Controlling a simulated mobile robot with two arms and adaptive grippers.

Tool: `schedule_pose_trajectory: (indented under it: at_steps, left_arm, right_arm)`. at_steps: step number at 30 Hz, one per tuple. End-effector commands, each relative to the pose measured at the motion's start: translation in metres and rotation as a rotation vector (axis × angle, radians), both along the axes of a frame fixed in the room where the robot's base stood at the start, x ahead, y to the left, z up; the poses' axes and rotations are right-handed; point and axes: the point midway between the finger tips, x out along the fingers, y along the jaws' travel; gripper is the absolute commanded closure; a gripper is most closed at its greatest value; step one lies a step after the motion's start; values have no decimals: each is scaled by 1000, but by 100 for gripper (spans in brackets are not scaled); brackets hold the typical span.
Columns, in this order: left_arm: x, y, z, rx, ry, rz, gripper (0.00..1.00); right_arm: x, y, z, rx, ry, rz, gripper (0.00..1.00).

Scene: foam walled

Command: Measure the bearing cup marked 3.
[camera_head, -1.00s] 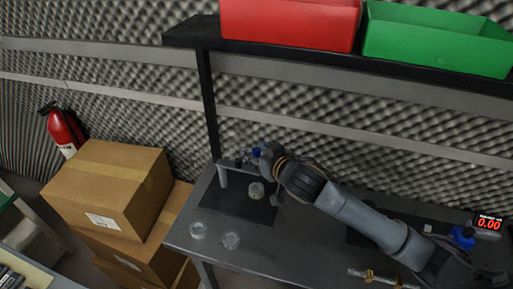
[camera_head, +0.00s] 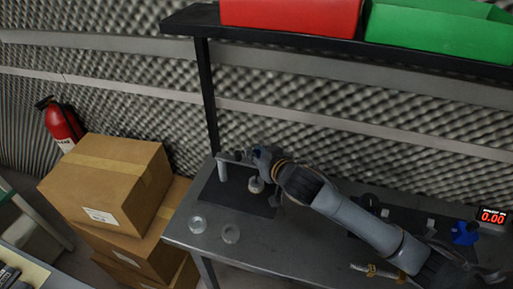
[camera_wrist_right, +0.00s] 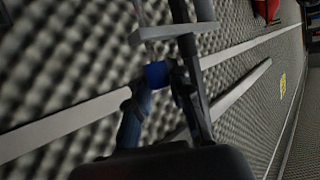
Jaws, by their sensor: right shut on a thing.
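A pale ring-shaped cup (camera_head: 256,185) sits on the dark mat (camera_head: 222,195) under the grey arm of a small measuring stand (camera_head: 222,170). Two more pale cups stand on the bare bench, one at the left (camera_head: 197,225) and one to its right (camera_head: 230,233). No mark can be read on any cup. My right gripper (camera_head: 258,156) is at the top of the stand, above the mat cup. In the right wrist view its fingers (camera_wrist_right: 158,88) are shut on a blue knob (camera_wrist_right: 157,74) by the stand's grey arm (camera_wrist_right: 172,33). My left gripper is not in view.
A display (camera_head: 491,216) reads 0.00 at the bench's right end, near a blue object (camera_head: 464,232). A shelf with a red bin (camera_head: 290,16) and a green bin (camera_head: 440,35) hangs above. Cardboard boxes (camera_head: 105,185) are stacked left of the bench.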

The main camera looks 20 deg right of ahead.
Motion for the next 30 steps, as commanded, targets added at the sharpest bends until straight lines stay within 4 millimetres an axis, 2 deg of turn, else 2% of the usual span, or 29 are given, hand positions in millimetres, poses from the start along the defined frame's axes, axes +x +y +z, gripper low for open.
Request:
schedule_pose_trajectory:
  at_steps: [1,2,10,11,14,24,30]
  left_arm:
    - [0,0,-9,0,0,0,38]
    - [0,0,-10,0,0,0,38]
    - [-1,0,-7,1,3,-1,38]
    - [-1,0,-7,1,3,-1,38]
    - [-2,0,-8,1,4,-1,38]
    - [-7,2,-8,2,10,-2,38]
    - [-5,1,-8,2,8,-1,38]
  right_arm:
    - [-1,0,-14,0,4,-1,100]
    - [-1,0,-16,0,3,-1,100]
    - [-1,0,-15,-1,4,-1,100]
    - [-1,0,-15,-1,4,-1,76]
    - [-1,0,-15,-1,4,-1,55]
    - [-2,-1,-13,-2,2,-1,55]
    - [-27,-5,-3,-1,2,1,55]
